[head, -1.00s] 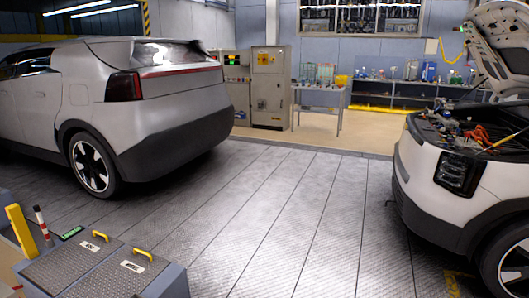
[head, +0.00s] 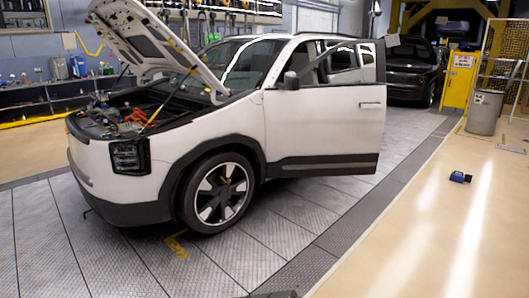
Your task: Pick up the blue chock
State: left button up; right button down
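A small blue chock (head: 460,177) lies on the beige floor at the right of the head view, apart from anything else. It is small in the picture, so its details are hard to make out.
A white car (head: 222,130) with its hood up and a front door open stands on the grey plated floor at left and middle. A grey bin (head: 484,113) and a yellow cabinet (head: 459,82) stand behind the chock. The beige floor (head: 425,235) around the chock is clear.

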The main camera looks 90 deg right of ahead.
aim_at(458, 177)
jog(key=z, duration=4.2)
jog(key=i, duration=7.7)
jog(key=j, duration=0.15)
